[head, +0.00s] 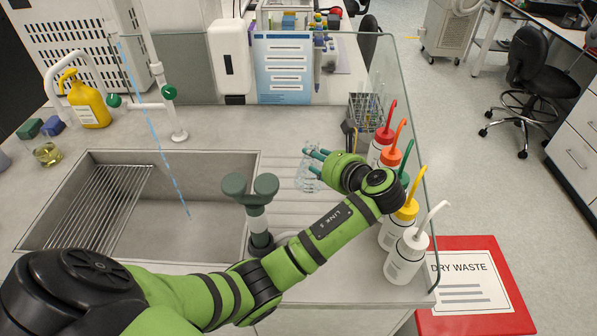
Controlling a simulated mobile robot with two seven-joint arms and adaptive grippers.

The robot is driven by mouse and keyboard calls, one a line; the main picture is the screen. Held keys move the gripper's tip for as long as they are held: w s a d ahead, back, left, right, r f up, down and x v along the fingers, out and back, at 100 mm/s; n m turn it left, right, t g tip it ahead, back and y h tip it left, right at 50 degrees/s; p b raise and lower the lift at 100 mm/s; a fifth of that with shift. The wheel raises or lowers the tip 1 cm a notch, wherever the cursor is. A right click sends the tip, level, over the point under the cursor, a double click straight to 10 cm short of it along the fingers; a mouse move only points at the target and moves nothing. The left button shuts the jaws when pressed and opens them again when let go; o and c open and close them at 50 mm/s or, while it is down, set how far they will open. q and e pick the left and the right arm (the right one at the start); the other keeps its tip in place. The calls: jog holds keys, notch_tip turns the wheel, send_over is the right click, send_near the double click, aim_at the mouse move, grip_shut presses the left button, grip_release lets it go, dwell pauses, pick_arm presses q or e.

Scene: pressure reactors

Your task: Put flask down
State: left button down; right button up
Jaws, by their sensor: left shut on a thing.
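My left gripper (318,157) reaches across the grooved drainboard to the right of the sink. Its teal fingers are shut on a clear glass flask (308,176). The flask is at or just above the drainboard surface; I cannot tell whether it touches. The gripper and its fingers cover part of the flask, and the clear glass blends into the grey counter. My right gripper is not in the head view.
The steel sink (250,200) with a wire rack (100,205) lies to the left. Several wash bottles (405,262) line the right counter edge by a glass screen. A test tube rack (367,112) stands behind the gripper.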

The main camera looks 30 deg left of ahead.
aim_at(297, 176)
pick_arm(q)
jog(key=a+f, duration=0.2)
jog(key=a, duration=0.1)
jog(key=a+f+p, duration=0.1)
jog(key=a, duration=0.1)
jog(key=shift+s+a, duration=0.1)
jog(key=shift+s, duration=0.3)
notch_tip(297, 176, down, 3)
jog(key=shift+a+f+p, duration=0.1)
jog(key=shift+a+p, duration=0.05)
jog(key=shift+p, duration=0.15)
jog(key=shift+f, duration=0.55)
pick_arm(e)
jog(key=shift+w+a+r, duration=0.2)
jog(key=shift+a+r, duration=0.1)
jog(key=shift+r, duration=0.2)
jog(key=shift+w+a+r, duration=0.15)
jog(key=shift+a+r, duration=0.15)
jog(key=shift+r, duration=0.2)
pick_arm(q)
jog(key=c, duration=0.7)
grip_release()
